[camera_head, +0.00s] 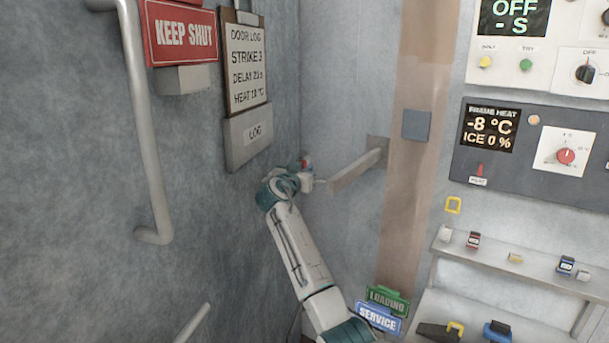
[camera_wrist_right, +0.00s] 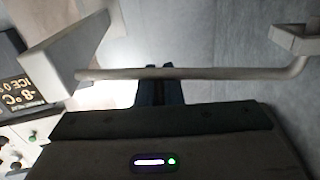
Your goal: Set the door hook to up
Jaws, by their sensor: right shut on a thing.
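My left gripper is not in view.
A pale bar (camera_head: 350,170) runs from the gripper to a wall bracket at its right. A long door handle (camera_head: 148,120) and a KEEP SHUT sign (camera_head: 180,36) are at the left. Control panels (camera_head: 535,150) and a shelf (camera_head: 520,262) with small items are at the right.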

